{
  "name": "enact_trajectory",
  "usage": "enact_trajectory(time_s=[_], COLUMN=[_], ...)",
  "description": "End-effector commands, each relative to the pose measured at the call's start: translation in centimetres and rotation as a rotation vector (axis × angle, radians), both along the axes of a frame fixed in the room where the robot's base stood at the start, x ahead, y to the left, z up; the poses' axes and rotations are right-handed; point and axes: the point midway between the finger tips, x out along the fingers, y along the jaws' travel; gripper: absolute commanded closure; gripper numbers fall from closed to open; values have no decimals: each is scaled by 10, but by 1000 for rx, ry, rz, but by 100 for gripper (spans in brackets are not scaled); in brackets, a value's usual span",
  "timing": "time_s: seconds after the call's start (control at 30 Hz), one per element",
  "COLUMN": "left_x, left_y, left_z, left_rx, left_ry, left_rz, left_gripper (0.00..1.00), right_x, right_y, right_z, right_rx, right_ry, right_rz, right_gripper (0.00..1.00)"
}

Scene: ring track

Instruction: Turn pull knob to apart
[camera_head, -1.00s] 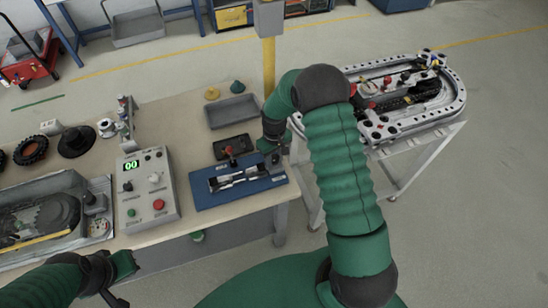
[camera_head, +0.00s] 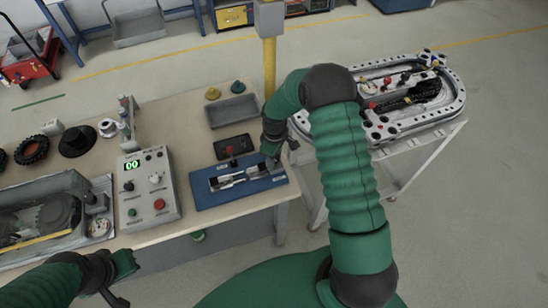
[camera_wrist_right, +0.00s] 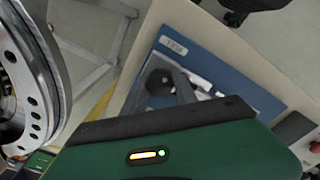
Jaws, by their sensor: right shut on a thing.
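A blue fixture (camera_head: 215,199) lies near the table's front edge, with silver bars across its middle. It also shows in the right wrist view (camera_wrist_right: 232,100). A dark round pull knob (camera_wrist_right: 159,82) sits on the fixture, partly hidden by my gripper. My right gripper (camera_head: 272,163) is at the right end of the fixture and is shut on the knob; the contact is mostly hidden by the gripper's body. My left gripper (camera_head: 120,278) is low at the left, in front of the table edge and away from the fixture; its jaw gap is unclear.
A control box (camera_head: 150,188) with a green display and buttons stands left of the fixture. A black tray (camera_head: 233,147) and a grey bin (camera_head: 233,111) are behind it. A yellow post (camera_head: 269,70) rises behind the table. A ring track on a cart (camera_head: 450,105) stands at the right.

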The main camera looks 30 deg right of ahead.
Motion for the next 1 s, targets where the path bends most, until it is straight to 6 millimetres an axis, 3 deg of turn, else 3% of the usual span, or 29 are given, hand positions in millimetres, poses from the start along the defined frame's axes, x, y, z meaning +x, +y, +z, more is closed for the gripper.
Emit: enact_trajectory(time_s=[0.23,0.27,0.4,0.77,0.87,1.0], left_x=[0,0,0,0,0,0], left_y=[0,0,0,0,0,0], left_z=[1,1,0,-1,-3,-9], left_rx=[0,0,0,0,0,0], left_ry=[0,0,0,0,0,0], left_rz=[0,0,0,0,0,0], left_gripper=[100,100,100,100,100,100], right_x=[3,3,2,1,2,2], right_y=[-3,-3,-2,-1,-1,-2], right_z=[3,3,2,5,20,58], right_rx=[-5,-5,-4,-2,-2,-4], right_ry=[-8,-8,-5,-2,-5,-8], right_rz=[-2,-2,-2,-2,-2,-2], right_gripper=[100,62,44,44,44,44])
